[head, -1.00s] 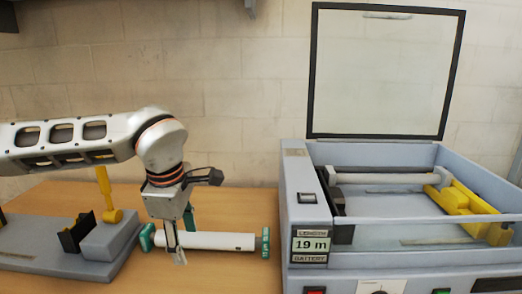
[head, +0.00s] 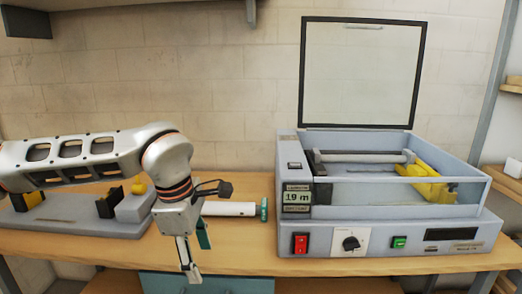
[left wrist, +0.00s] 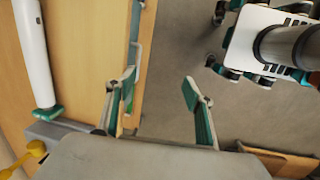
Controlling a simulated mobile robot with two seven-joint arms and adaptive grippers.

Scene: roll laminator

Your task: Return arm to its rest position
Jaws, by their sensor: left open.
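My left gripper (head: 197,258) hangs in front of the bench's front edge in the head view, fingers pointing down. In the left wrist view the left gripper (left wrist: 157,90) is open, its green-padded fingers wide apart with nothing between them. A white roll with green end caps (head: 230,209) lies on the bench behind the gripper, partly hidden by it. The roll (left wrist: 34,55) also shows at the left of the left wrist view, apart from the fingers. My right gripper is not in view.
The laminator (head: 390,242) stands on the right of the bench (head: 240,262), lid (head: 362,72) raised. A grey stand (head: 75,228) with black and yellow parts is at left. Teal drawers (head: 205,284) are below. The left wrist view shows open floor (left wrist: 180,50) beyond the bench edge.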

